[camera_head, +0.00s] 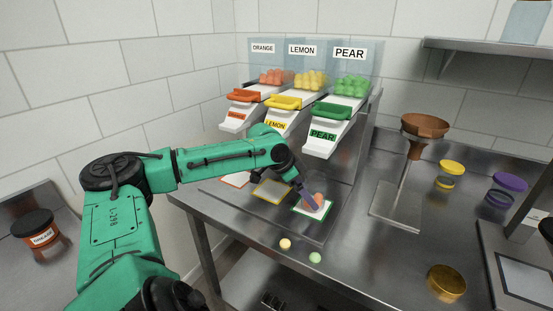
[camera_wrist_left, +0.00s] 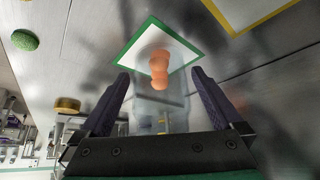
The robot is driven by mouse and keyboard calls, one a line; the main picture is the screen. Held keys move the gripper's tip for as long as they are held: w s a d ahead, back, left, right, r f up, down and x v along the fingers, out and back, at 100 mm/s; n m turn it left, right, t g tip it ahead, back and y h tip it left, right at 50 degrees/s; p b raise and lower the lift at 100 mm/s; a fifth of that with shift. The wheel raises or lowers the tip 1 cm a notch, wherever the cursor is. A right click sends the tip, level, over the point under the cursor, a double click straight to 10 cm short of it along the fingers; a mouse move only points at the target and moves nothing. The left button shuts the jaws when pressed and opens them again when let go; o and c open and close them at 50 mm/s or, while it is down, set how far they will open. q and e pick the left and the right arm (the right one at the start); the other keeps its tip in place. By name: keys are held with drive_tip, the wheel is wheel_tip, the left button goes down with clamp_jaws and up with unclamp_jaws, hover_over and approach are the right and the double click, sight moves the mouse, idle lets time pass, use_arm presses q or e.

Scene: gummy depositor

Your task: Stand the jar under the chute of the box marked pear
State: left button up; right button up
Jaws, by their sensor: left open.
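The clear jar (camera_head: 319,204) with orange gummies in it is on the green-bordered white pad (camera_head: 300,209), below the chute (camera_head: 322,136) of the box marked PEAR (camera_head: 352,62). In the left wrist view the jar (camera_wrist_left: 175,95) shows between the two dark fingers of my left gripper (camera_wrist_left: 160,74), with the green-bordered pad (camera_wrist_left: 137,50) behind it. The fingers are open, one on each side of the jar, with a gap visible. In the head view my left gripper (camera_head: 308,196) partly hides the jar. My right gripper is out of view.
Orange and lemon boxes (camera_head: 302,52) stand left of the pear box, with pads below. A yellow gummy (camera_head: 285,244) and a green gummy (camera_head: 315,257) lie near the front edge. A funnel stand (camera_head: 397,203), lidded jars (camera_head: 450,174) and a gold lid (camera_head: 446,281) are at right.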

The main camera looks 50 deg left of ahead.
use_arm(q)
drive_tip(key=s+a+b, duration=0.1)
drive_tip(key=s, duration=0.2)
drive_tip(key=s+a, duration=0.2)
drive_tip(key=s, duration=0.1)
drive_tip(key=s+a+b, duration=0.1)
drive_tip(key=s, duration=0.2)
drive_tip(key=shift+s+a+b, duration=0.2)
drive_tip(key=shift+b, duration=0.1)
drive_tip(key=shift+w, duration=0.1)
